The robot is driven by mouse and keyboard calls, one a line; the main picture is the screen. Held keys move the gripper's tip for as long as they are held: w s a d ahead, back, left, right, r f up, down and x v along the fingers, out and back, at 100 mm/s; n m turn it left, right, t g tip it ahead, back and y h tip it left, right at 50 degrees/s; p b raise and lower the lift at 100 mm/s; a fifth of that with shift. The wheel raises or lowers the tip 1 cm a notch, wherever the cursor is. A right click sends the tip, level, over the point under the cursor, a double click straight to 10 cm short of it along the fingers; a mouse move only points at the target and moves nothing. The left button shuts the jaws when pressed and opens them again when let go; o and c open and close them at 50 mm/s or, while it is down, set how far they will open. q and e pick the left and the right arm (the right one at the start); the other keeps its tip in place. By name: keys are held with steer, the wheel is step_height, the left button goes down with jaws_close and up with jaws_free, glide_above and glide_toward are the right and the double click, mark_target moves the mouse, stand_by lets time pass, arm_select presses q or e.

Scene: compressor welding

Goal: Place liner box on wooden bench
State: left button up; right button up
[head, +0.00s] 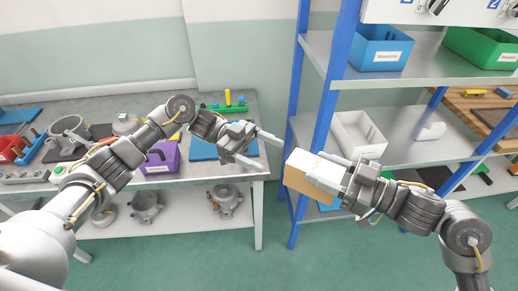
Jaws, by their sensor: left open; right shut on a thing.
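The liner box (297,183), with tan sides and a white top, is in the air in front of the blue shelf posts. My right gripper (318,168) is shut on it from the right, with its fingers over the box's right part. My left gripper (271,155) is open and empty, to the left of the box and above the grey table's right end. The wooden bench (453,103) shows at the far right behind the shelf rack, partly hidden by it.
A blue-posted rack (328,85) holds a blue bin (380,50), a green bin (482,46) and a white bin (358,136). The grey table (90,110) at left carries tools, a purple bin (160,158) and metal parts. Green floor (330,262) is clear in front.

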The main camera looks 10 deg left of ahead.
mark_target(303, 170)
arm_select(q)
steer(key=x, duration=1)
steer(key=shift+s+d, duration=0.1)
steer(key=shift+d, duration=0.15)
steer(key=c, duration=1.2)
arm_select(e)
steer(key=o, duration=1.2)
steer(key=shift+d, duration=0.1)
